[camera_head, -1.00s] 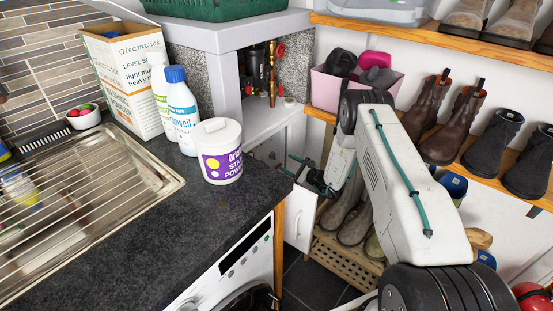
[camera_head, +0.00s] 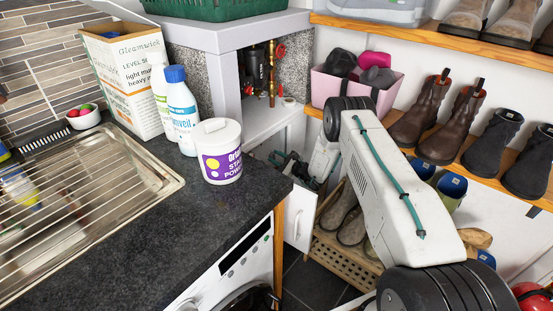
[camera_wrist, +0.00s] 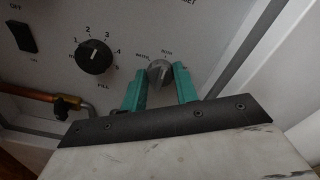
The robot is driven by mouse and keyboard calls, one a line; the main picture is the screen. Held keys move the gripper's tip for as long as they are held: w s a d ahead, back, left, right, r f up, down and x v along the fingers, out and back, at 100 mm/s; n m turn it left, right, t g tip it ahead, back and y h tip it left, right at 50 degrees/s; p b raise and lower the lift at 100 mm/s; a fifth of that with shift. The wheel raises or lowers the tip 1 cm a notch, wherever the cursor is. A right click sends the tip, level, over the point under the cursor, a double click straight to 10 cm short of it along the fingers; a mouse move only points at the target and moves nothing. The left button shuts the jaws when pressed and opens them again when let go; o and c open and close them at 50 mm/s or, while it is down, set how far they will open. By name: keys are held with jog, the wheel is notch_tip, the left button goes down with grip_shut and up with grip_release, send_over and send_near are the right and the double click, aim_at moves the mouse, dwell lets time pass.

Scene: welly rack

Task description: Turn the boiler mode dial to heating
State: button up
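The small grey mode dial (camera_wrist: 158,72) sits on the pale boiler panel (camera_wrist: 210,25) in the wrist view. Small labels, seemingly WATER and BOTH, show above it; its pointer direction is hard to read. My gripper (camera_wrist: 160,84) has its two green fingers apart, one on either side of the dial's lower part. I see no clear grip on the dial, and contact is hard to judge. In the head view my gripper (camera_head: 286,163) reaches low into the opening beside the worktop, partly hidden by my arm; the dial is not visible there.
A black numbered fill knob (camera_wrist: 94,57) and a black switch (camera_wrist: 21,37) are left of the dial. A copper pipe (camera_wrist: 35,97) runs below them. Boots (camera_head: 425,110) stand on shelves at right.

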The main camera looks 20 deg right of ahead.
jog(key=shift+m, duration=0.4)
jog(key=m, duration=1)
jog(key=shift+d+m, duration=0.15)
jog(key=shift+m, duration=0.55)
jog(key=o, duration=1)
jog(key=shift+c, duration=0.2)
